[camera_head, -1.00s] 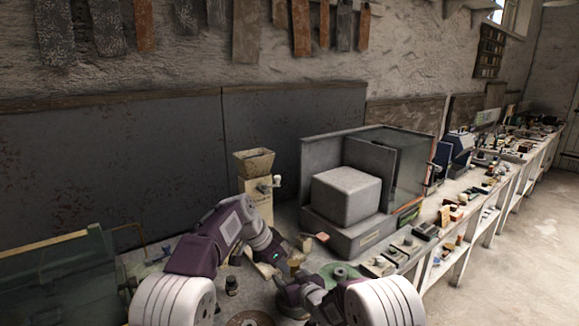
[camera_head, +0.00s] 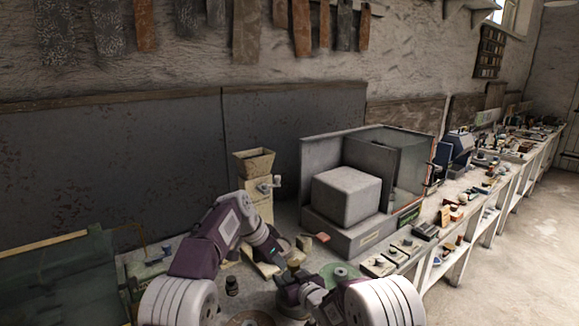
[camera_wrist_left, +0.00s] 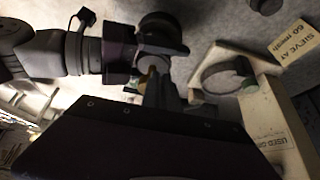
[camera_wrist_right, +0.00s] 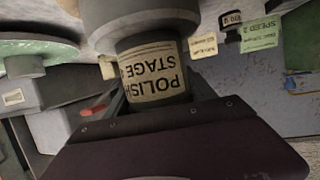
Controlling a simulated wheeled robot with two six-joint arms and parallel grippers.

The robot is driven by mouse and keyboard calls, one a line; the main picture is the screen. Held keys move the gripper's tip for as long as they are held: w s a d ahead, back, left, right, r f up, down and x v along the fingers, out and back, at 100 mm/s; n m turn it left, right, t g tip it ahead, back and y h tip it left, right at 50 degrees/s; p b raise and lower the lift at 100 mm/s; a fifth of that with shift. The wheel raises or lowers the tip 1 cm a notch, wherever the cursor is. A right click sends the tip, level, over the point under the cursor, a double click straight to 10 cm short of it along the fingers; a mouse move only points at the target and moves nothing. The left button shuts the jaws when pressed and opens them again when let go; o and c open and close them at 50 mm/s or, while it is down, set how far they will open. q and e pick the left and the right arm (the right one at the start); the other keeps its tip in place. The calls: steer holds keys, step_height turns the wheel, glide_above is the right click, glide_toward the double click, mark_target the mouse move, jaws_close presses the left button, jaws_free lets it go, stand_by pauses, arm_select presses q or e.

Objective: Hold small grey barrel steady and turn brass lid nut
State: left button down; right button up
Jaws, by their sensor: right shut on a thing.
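The small grey barrel (camera_wrist_right: 155,72) bears a paper label reading POLISH STAGE in the right wrist view. My right gripper (camera_head: 291,284) is shut on it, with a finger on each side of the labelled part. A small brass-coloured piece (camera_wrist_left: 148,80), likely the lid nut, shows at the fingertips of my left gripper (camera_wrist_left: 160,92) in the left wrist view. In the head view my left gripper (camera_head: 285,257) is close above my right one. The dark mount hides much of the left fingers, so their contact and opening are unclear.
A hopper machine (camera_head: 255,175) stands behind my left arm. A grey cabinet holding a stone block (camera_head: 346,196) stands to the right. A green disc (camera_head: 340,272) lies right of the grippers. A small dark bottle (camera_head: 232,286) stands on the bench at left.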

arm_select(q)
steer(key=shift+a, duration=0.1)
steer(key=shift+s+a, duration=0.1)
steer(key=shift+a, duration=0.15)
step_height(320, 180, up, 7)
steer(key=s+d, duration=0.2)
step_height(320, 180, down, 7)
steer(key=shift+s, duration=0.15)
stand_by(0.5)
steer(key=shift+d, duration=0.15)
stand_by(0.3)
steer(key=shift+w+a, duration=0.2)
steer(key=shift+w, duration=0.1)
